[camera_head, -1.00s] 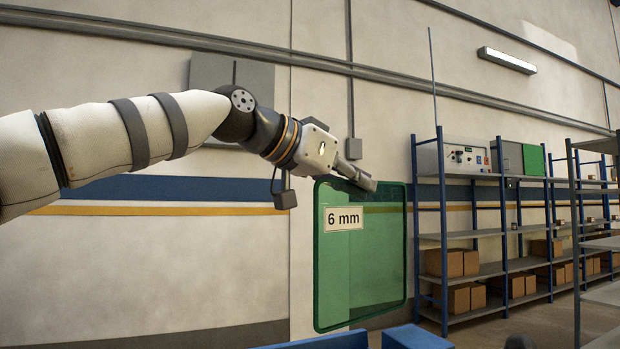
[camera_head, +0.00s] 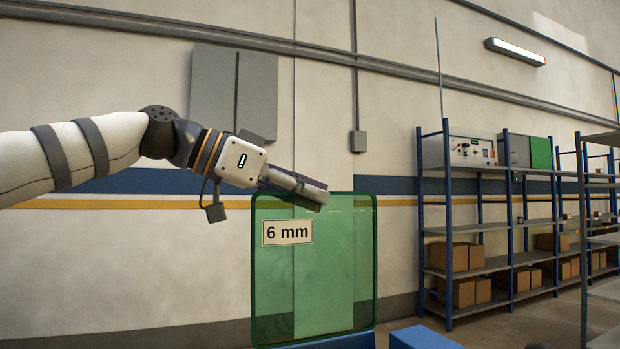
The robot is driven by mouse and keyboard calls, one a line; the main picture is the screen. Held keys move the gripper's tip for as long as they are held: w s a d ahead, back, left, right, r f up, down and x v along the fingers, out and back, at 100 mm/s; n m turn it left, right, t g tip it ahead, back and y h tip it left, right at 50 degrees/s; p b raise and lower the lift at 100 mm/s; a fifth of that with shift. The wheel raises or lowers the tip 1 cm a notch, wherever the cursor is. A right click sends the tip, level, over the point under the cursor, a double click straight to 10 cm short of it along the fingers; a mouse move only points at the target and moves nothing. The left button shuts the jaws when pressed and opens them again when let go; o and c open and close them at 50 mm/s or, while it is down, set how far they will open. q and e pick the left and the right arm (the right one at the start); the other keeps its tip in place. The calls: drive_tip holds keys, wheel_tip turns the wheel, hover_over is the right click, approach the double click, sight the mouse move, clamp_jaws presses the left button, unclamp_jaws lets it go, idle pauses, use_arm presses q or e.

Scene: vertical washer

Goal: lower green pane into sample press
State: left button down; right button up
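The green pane (camera_head: 335,270) is see-through, upright, with a dark green rim and a white "6 mm" label (camera_head: 287,231). My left gripper (camera_head: 300,190) comes in from the left with its fingers across the pane's top edge. It looks shut on that edge, and the pane hangs below it. The pane's bottom edge is near the bottom of the picture, by a blue surface (camera_head: 350,340). A second blue block (camera_head: 422,338) is to its right. Both are cut off, and I cannot tell whether they belong to the sample press. My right gripper is not in view.
Blue-framed shelves (camera_head: 447,230) with cardboard boxes (camera_head: 457,256) and a control unit (camera_head: 472,152) stand at the right. A grey wall cabinet (camera_head: 213,95) is behind my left arm. Open space lies between the pane and the shelves.

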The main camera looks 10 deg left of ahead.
use_arm(q)
drive_tip(key=shift+f+b, duration=0.45)
drive_tip(key=shift+f, duration=6.55)
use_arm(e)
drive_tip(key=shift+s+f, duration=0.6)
use_arm(q)
drive_tip(key=c, duration=1.8)
unclamp_jaws()
drive_tip(key=shift+o, duration=0.4)
drive_tip(key=shift+f, duration=0.25)
